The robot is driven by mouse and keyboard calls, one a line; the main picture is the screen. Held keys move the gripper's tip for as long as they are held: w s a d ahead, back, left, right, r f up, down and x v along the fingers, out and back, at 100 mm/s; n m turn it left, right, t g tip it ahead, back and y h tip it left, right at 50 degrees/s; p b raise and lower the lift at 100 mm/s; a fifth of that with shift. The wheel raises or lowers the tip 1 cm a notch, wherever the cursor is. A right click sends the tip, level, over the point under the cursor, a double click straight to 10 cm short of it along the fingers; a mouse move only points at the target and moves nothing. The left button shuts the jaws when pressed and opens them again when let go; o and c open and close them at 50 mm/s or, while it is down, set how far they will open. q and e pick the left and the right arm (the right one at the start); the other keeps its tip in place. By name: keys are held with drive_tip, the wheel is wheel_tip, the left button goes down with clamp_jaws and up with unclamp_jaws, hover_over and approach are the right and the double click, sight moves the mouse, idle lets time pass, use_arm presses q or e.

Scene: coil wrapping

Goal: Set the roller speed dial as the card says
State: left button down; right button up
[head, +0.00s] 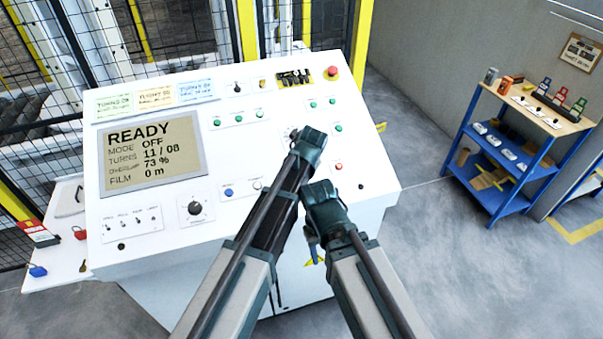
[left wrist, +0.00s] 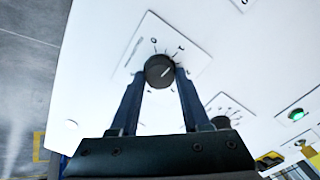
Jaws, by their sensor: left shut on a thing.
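My left gripper (head: 308,142) is over the right part of the white control panel (head: 270,150). In the left wrist view its two fingers close on the sides of a round black knob (left wrist: 160,70) on a white plate with tick marks and small characters. A pale line on the knob points up and right. In the head view the gripper hides most of this dial. Three cards, green (head: 113,104), yellow (head: 156,95) and blue (head: 197,90), stand along the panel's top left; their print is too small to read surely. My right gripper (head: 314,240) hangs by the panel's front edge, its jaws unclear.
The screen (head: 152,151) reads READY, mode OFF, film 0 m. Another black dial (head: 195,208) is at lower left. A red stop button (head: 332,73) is at the top right. A blue shelf cart (head: 520,150) stands right, across open floor. A mesh fence is behind.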

use_arm(q)
drive_tip(key=m, duration=0.5)
drive_tip(key=shift+m, duration=0.3)
idle(0.4)
drive_tip(key=shift+c, duration=1.9)
unclamp_jaws()
drive_tip(key=shift+r, duration=0.1)
drive_tip(key=p+v, duration=0.6)
drive_tip(key=v, duration=0.1)
drive_tip(key=shift+p, duration=0.4)
drive_tip(key=shift+s+d+r, duration=0.1)
drive_tip(key=shift+r, duration=0.05)
